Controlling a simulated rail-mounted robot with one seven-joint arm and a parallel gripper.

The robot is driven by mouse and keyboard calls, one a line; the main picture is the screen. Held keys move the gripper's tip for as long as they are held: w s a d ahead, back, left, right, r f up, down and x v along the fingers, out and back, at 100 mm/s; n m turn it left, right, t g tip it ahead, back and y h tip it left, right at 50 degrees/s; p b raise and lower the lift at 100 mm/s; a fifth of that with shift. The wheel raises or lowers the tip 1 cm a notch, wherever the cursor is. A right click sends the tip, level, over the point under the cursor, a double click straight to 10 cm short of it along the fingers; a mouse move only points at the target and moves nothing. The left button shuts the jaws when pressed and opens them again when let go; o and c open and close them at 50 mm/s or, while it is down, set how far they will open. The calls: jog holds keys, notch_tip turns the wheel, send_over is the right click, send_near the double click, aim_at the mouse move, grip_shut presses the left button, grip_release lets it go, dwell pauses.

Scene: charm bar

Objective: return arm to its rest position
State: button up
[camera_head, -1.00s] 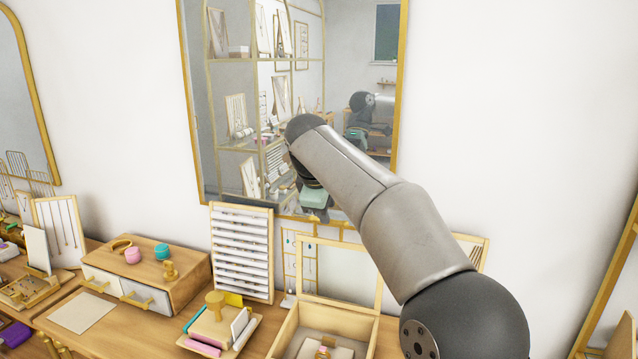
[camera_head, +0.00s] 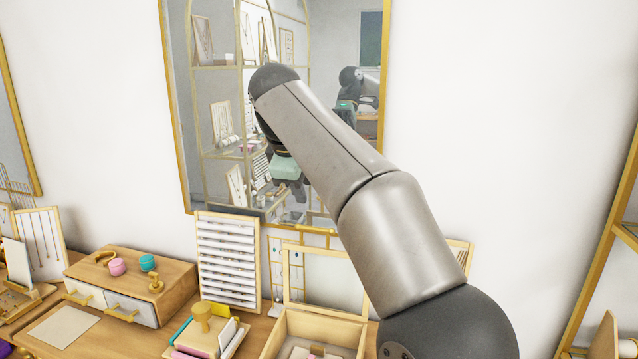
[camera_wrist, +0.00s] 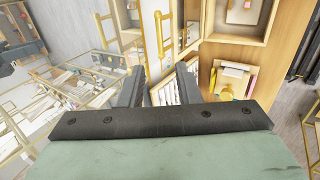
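My arm (camera_head: 330,150) is raised and stretches from the lower right up to the upper left, in front of the wall mirror (camera_head: 386,60). My gripper (camera_wrist: 159,72) shows in the wrist view with its two dark fingers apart and nothing between them. In the head view its green body (camera_head: 285,167) hangs below the far end of the arm, above the counter, and the fingers are partly hidden there.
The counter below holds a drawer box (camera_head: 172,274), a slatted display rack (camera_head: 228,223), a tray with a stamp (camera_head: 203,318) and an open wooden box (camera_head: 283,330). A gold-framed shelf (camera_head: 600,250) stands at right. The wall at upper right is bare.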

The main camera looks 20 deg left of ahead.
jog(key=s+d+f+m+g+h+b, duration=0.1)
jog(key=s+d+f+m, duration=0.15)
jog(key=d+f, duration=0.4)
jog(key=s+d+f+m+g+b, duration=0.1)
jog(key=s+d+f+m, duration=0.15)
jog(key=d, duration=0.75)
jog(key=s+d+f+m+g+h, duration=0.1)
jog(key=s+d+f+m, duration=0.1)
jog(key=d+f+m, duration=0.5)
jog(key=s+d+f+m+g+b, duration=0.1)
jog(key=s+d+f+m, duration=0.2)
jog(key=s+d+f, duration=0.4)
jog(key=s+d+f+m+g+y+b, duration=0.1)
jog(key=s+d+f+m, duration=0.2)
jog(key=s+d+f, duration=0.5)
jog(key=s+f, duration=0.2)
jog(key=s, duration=0.4)
jog(key=shift+f+m+y, duration=0.3)
jog(key=shift+m, duration=0.1)
